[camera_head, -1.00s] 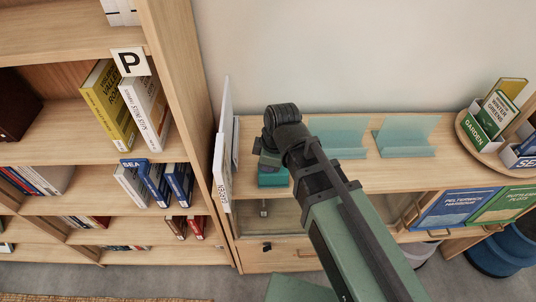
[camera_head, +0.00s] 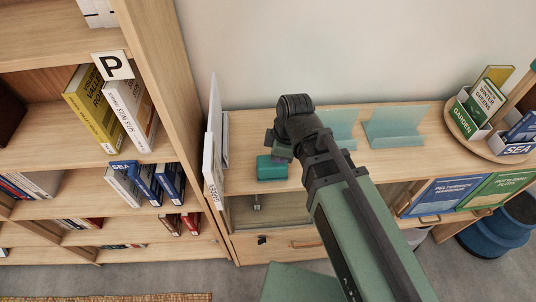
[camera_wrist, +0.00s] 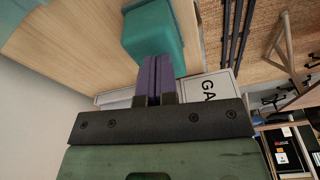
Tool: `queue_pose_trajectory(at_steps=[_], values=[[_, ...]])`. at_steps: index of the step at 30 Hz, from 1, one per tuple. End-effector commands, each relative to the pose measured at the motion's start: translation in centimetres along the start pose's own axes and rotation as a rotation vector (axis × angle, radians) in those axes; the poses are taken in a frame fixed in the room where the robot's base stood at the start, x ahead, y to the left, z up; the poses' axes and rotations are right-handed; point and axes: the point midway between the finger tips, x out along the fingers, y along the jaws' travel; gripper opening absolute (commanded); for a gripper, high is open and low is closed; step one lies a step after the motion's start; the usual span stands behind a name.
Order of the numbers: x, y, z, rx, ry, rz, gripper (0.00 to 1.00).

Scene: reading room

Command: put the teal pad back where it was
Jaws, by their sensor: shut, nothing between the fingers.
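The teal pad (camera_head: 272,168) is a small block on the wooden cabinet top (camera_head: 240,183), near its front edge at the left end. It also shows in the wrist view (camera_wrist: 152,32), just beyond my fingertips. My gripper (camera_wrist: 155,60) is shut and empty, its purple fingers together and pointing at the pad. I cannot tell whether the tips touch it. In the head view my wrist (camera_head: 295,118) hides the fingers and the area behind the pad.
White upright panels (camera_head: 215,140) stand close left of the pad, beside a tall bookcase (camera_head: 165,95). Clear teal-tinted stands (camera_head: 395,128) are to the right on the cabinet top. A round tray (camera_head: 462,128) with books is at the far right. Booklets (camera_head: 445,197) hang at the front.

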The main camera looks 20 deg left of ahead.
Motion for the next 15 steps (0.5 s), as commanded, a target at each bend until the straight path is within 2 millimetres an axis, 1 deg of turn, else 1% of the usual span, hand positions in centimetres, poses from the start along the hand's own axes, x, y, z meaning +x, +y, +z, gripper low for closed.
queue_pose_trajectory(at_steps=[1, 3, 6, 9, 12, 15], values=[[-0.3, -0.1, 1.3, 0.005, 0.000, 0.001, 0.00], [-0.6, -0.1, 3.0, 0.005, 0.001, 0.001, 0.00], [-1.0, -0.1, 5.3, 0.005, 0.001, 0.002, 0.00], [-1.3, 0.0, 7.2, 0.003, 0.002, 0.001, 0.00], [-1.5, 0.0, 8.4, 0.001, 0.002, 0.000, 0.00], [-1.6, 0.0, 8.9, 0.001, 0.002, 0.000, 0.00]])
